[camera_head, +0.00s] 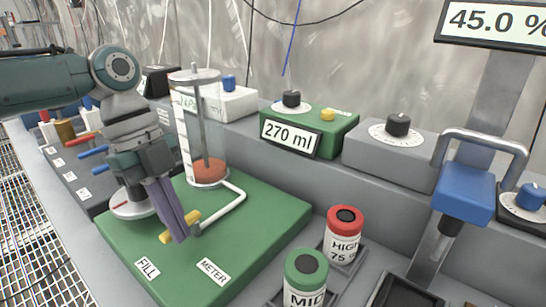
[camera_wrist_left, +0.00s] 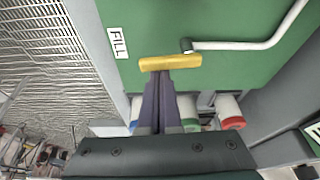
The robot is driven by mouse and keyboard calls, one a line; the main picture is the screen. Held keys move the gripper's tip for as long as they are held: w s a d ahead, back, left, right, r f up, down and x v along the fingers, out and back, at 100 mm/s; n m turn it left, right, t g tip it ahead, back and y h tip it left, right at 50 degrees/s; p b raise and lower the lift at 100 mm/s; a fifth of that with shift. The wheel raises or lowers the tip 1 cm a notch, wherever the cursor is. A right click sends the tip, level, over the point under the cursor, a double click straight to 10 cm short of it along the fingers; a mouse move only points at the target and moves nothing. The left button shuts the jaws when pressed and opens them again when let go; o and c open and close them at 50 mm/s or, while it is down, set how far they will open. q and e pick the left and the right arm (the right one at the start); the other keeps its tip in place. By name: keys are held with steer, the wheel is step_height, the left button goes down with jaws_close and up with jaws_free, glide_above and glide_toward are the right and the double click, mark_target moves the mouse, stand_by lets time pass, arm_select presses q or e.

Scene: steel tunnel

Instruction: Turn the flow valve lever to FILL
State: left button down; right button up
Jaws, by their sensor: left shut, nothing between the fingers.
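The yellow flow valve lever (camera_head: 192,218) sits on the green board (camera_head: 265,212), beside the end of the white pipe (camera_head: 232,208). The FILL label (camera_head: 147,268) lies on the board at its left front, and the METER label (camera_head: 213,271) lies to its right. My left gripper (camera_head: 181,238) is shut and empty, pointing down, with its purple fingers across the lever and hiding part of it. In the left wrist view the fingertips (camera_wrist_left: 164,76) are right at the middle of the yellow lever (camera_wrist_left: 170,63); I cannot tell whether they touch. The FILL label (camera_wrist_left: 117,43) is left of it.
A clear cylinder (camera_head: 207,135) with reddish content stands behind the lever. A green box reads 270 ml (camera_head: 290,136). A red-topped HIGH canister (camera_head: 343,232) and a green-topped MID canister (camera_head: 306,275) stand at the front right. A blue block with a grey handle (camera_head: 465,190) is farther right.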

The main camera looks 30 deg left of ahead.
stand_by(0.6)
arm_select(q)
steer(key=d+p, duration=0.3)
steer(key=d, duration=0.1)
steer(key=shift+s+d+r, duration=0.1)
steer(key=shift+s+r, duration=0.2)
steer(key=shift+r, duration=0.05)
steer(key=v, duration=0.9)
steer(key=shift+a, duration=0.35)
arm_select(e)
steer(key=v, duration=0.3)
steer(key=shift+w, duration=0.15)
arm_select(q)
steer(key=shift+w+r, duration=0.1)
steer(key=shift+r, duration=0.05)
